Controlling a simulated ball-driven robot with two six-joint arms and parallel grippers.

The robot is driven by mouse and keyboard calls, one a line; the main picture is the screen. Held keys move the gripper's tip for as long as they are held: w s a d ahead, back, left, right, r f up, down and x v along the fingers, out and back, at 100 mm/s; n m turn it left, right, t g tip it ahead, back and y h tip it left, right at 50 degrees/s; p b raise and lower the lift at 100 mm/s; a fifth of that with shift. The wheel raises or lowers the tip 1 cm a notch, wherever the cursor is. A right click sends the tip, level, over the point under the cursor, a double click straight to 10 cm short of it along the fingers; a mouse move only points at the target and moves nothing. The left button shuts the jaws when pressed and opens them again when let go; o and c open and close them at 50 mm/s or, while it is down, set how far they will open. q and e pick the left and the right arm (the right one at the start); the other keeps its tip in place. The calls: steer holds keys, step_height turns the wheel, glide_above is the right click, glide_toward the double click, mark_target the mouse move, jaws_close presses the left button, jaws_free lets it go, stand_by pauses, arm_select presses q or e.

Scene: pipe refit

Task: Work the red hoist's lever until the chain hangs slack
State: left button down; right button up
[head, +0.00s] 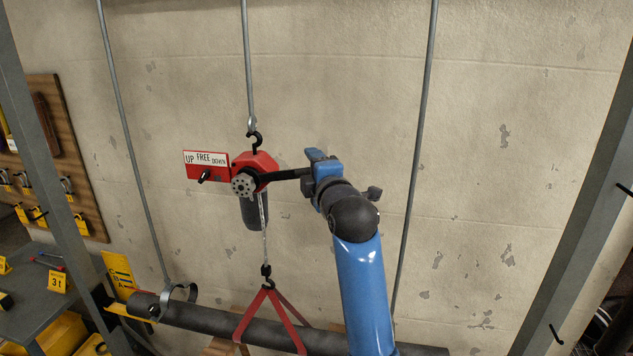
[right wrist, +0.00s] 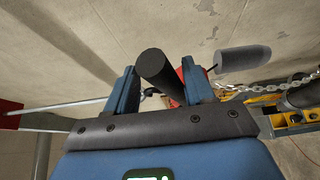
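The red hoist (head: 258,168) hangs from a hook on a rod in the head view. Its black lever (head: 285,174) points right. Its plate (head: 205,165) reads UP, FREE, DOWN, with a small black knob below the words. The load chain (head: 264,230) runs straight down to a hook holding a red sling (head: 280,310) on the dark pipe (head: 215,321). My right gripper (head: 312,168) is at the lever's outer end. In the right wrist view the lever (right wrist: 160,72) lies at a slant between parted fingers, with gaps showing beside it. My left gripper is out of view.
Thin rods (head: 414,180) hang either side of the hoist. A ring hanger (head: 178,293) is at the pipe's left end, by a yellow lettered gauge (head: 119,273). Grey posts (head: 580,200) flank the scene. A grey bench (head: 30,300) is at left. The wall right of my arm is clear.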

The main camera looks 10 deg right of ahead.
steer(key=shift+a+r, duration=0.2)
steer(key=shift+r, duration=0.45)
steer(key=shift+f, duration=0.1)
steer(key=f+b, duration=0.3)
steer(key=shift+s+d+f, duration=0.1)
steer(key=shift+d, duration=0.15)
steer(key=shift+d+f+m+t+b, duration=0.15)
steer(key=shift+f+m+t+b, duration=0.2)
steer(key=shift+m+b, duration=0.25)
steer(key=shift+m+t, duration=0.35)
steer(key=shift+m, duration=0.25)
step_height(320, 180, down, 4)
steer(key=b, duration=0.4)
